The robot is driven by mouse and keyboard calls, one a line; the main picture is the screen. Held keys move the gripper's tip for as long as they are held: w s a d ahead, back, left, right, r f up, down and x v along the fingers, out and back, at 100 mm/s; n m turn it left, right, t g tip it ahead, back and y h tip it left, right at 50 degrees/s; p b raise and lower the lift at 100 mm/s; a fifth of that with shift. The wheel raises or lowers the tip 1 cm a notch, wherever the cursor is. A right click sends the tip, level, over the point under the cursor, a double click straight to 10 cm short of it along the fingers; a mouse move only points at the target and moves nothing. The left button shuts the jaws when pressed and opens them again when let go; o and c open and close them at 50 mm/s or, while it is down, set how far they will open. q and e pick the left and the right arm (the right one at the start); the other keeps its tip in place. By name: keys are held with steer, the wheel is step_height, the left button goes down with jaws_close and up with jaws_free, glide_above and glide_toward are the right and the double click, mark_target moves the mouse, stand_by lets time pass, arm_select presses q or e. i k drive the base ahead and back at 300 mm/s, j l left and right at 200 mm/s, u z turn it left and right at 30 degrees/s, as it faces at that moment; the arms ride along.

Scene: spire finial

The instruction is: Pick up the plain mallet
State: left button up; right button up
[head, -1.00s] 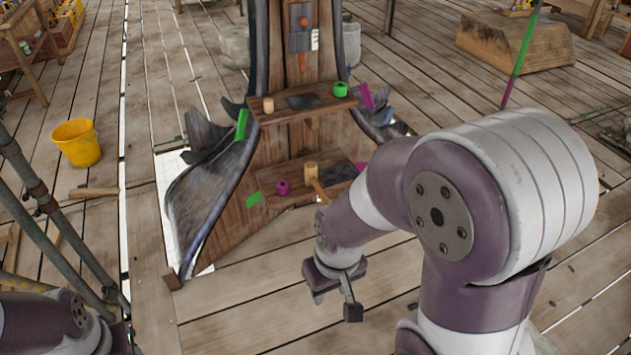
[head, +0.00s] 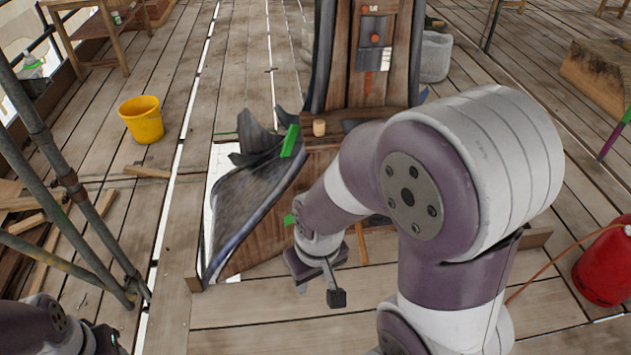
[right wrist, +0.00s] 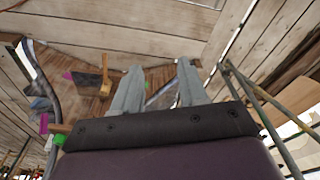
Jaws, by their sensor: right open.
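A plain wooden mallet (right wrist: 105,88) shows left of my right gripper's fingers in the right wrist view, on the lower shelf of the wooden spire. In the head view my right arm hides its head, and only its handle (head: 361,243) shows below the arm. My right gripper (head: 318,292) is open and empty in front of the spire. Its two spread fingers (right wrist: 158,85) also show in the right wrist view, apart from the mallet. My left gripper (head: 104,341) is partly in view at the bottom left; its jaws cannot be made out.
A wooden cylinder (head: 319,127) stands on the upper shelf beside a green strip (head: 290,140). A magenta piece (right wrist: 67,75) is near the mallet. A yellow bucket (head: 142,119) and scaffold poles (head: 62,175) are at left, a red container (head: 606,264) at right. Plank floor in front is clear.

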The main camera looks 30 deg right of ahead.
mark_target(365, 262)
steer(key=i+l+u, duration=0.4)
steer(key=l, duration=0.2)
steer(key=i+l+u, duration=0.1)
steer(key=l+u, duration=0.3)
steer(key=l, duration=0.25)
steer(key=l+u, duration=0.35)
steer(key=l, duration=0.35)
steer(key=l+u, duration=0.4)
steer(key=l, duration=0.35)
steer(key=k+l+u, duration=0.4)
steer(key=l, duration=0.2)
steer(key=k+l+u, duration=0.85)
